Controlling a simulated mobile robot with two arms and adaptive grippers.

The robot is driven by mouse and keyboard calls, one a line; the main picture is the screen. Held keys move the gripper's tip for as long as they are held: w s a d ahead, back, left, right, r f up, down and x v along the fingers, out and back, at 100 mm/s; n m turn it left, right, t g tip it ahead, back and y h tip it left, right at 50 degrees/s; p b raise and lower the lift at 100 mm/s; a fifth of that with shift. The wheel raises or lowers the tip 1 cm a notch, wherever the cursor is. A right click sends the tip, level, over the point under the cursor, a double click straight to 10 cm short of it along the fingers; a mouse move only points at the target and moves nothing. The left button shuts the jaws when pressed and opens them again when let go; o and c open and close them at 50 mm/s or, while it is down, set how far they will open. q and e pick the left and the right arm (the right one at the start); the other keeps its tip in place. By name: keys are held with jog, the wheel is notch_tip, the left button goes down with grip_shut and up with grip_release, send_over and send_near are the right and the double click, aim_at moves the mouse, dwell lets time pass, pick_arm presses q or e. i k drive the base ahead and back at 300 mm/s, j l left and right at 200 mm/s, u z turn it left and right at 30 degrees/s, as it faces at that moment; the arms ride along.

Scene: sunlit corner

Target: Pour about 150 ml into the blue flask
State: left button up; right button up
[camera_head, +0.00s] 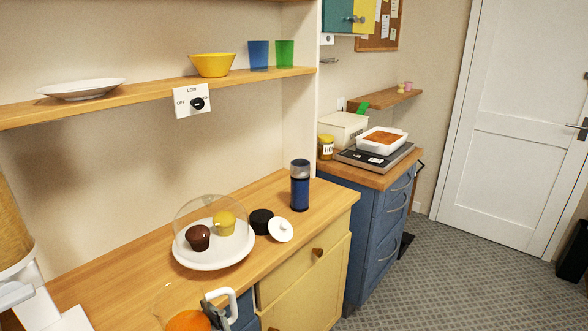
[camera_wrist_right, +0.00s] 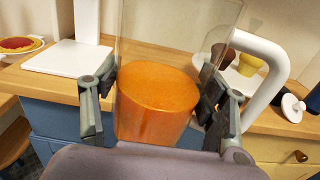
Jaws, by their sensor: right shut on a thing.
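The blue flask (camera_head: 300,190) stands upright on the wooden counter, with a dark band and a grey top; I cannot tell whether its mouth is open. A white round lid (camera_head: 281,230) and a black round piece (camera_head: 261,221) lie beside it. My right gripper (camera_wrist_right: 160,95) is shut on a clear pitcher (camera_wrist_right: 165,45) with orange liquid (camera_wrist_right: 157,100) and a white handle (camera_wrist_right: 275,70). The pitcher looks about upright. In the head view the pitcher's orange liquid (camera_head: 188,321) shows at the bottom edge, left of and nearer than the flask. My left gripper is not in view.
A glass dome over two muffins on a white plate (camera_head: 210,262) stands between pitcher and flask. A shelf (camera_head: 150,94) with a plate, yellow bowl and two cups hangs above. The counter's front right (camera_head: 325,205) is clear. A white stand (camera_wrist_right: 65,57) is left of the pitcher.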

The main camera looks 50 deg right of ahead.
aim_at(300, 168)
jog(key=l, duration=0.45)
jog(key=k+l+u, duration=0.1)
jog(key=l, duration=0.35)
jog(key=k+l, duration=0.1)
jog(key=l, duration=0.35)
jog(key=k+l+u, duration=0.15)
jog(key=l, duration=0.75)
jog(key=k+l+u, duration=0.1)
jog(key=l, duration=0.3)
jog(key=k+l, duration=0.2)
jog(key=l, duration=0.25)
jog(key=u, duration=0.05)
